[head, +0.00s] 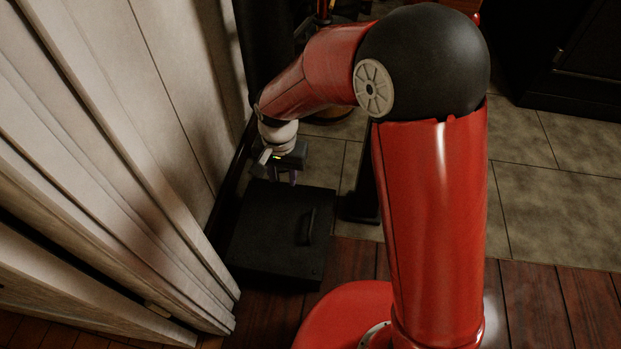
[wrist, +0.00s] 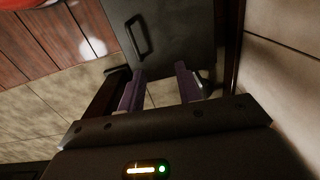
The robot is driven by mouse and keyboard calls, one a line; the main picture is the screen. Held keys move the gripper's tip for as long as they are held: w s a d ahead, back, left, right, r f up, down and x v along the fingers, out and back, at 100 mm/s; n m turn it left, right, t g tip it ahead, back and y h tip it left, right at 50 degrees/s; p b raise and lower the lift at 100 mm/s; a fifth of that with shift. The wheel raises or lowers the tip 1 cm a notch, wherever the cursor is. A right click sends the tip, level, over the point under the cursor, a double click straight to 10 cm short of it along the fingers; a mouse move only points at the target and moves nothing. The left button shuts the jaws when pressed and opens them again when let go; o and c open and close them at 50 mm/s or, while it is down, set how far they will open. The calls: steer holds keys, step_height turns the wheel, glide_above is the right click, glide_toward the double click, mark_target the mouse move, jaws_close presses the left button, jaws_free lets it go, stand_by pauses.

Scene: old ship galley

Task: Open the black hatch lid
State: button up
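The black hatch lid (head: 270,236) lies flat and closed, low by the pale wall. A raised black handle (head: 309,226) stands on its right side. In the wrist view the lid (wrist: 178,38) is at the top, with its handle (wrist: 137,35) left of centre. My gripper (head: 293,180) is over the far edge of the lid, apart from the handle. In the wrist view my gripper (wrist: 160,78) has its two purple fingers spread, with nothing between them.
Pale panelled boards (head: 130,150) rise close along the left of the lid. Stone tiles (head: 560,205) and a reddish plank floor (head: 545,305) lie to the right. A dark cabinet (head: 580,70) stands at the back right. A dark post (head: 365,195) stands just right of the lid.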

step_height(320, 180, down, 8)
steer(key=b, duration=0.1)
steer(key=shift+d+b, duration=0.25)
steer(key=shift+b, duration=0.05)
steer(key=shift+r, duration=0.1)
jaws_close()
steer(key=c, duration=0.7)
jaws_free()
steer(key=o, duration=0.7)
